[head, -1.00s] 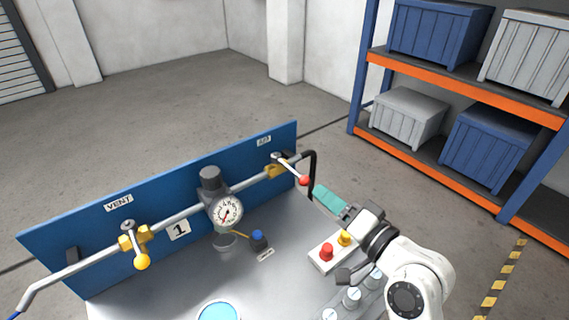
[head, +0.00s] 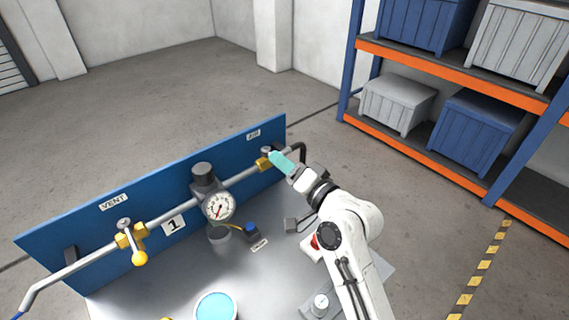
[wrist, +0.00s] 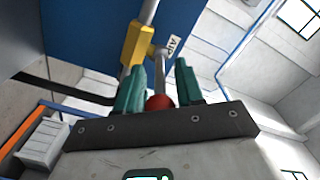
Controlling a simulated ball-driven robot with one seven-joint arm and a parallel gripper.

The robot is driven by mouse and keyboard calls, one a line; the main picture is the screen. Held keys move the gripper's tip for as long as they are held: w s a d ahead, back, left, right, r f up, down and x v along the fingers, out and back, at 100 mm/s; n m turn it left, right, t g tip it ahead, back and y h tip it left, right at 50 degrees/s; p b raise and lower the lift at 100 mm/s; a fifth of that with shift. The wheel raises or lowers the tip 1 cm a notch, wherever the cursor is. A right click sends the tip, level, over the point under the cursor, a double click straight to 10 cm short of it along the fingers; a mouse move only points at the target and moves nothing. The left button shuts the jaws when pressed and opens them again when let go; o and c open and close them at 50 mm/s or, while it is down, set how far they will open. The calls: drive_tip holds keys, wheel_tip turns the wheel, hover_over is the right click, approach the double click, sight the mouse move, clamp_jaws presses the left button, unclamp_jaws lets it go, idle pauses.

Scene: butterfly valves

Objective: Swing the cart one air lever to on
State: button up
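The air valve, with a yellow-gold body (head: 263,163), sits at the right end of the pipe on the blue panel (head: 75,220), under the AIR label (head: 253,134). It also shows in the wrist view (wrist: 137,45). Its grey lever (wrist: 160,72) ends in a red ball knob (wrist: 158,102). My gripper (head: 279,160) is at this lever, its teal fingers covering the knob in the head view. In the wrist view the fingers (wrist: 158,80) stand apart on either side of the lever and knob, with gaps visible, so it looks open.
The vent valve with a yellow knob (head: 140,258) is at the left of the pipe. A pressure gauge (head: 217,207) and the number 1 plate (head: 174,224) lie between. A red button (head: 315,242) sits partly behind my arm. A shelf with bins (head: 397,104) stands at right.

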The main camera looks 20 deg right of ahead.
clamp_jaws()
idle(0.3)
drive_tip(key=shift+f, duration=0.1)
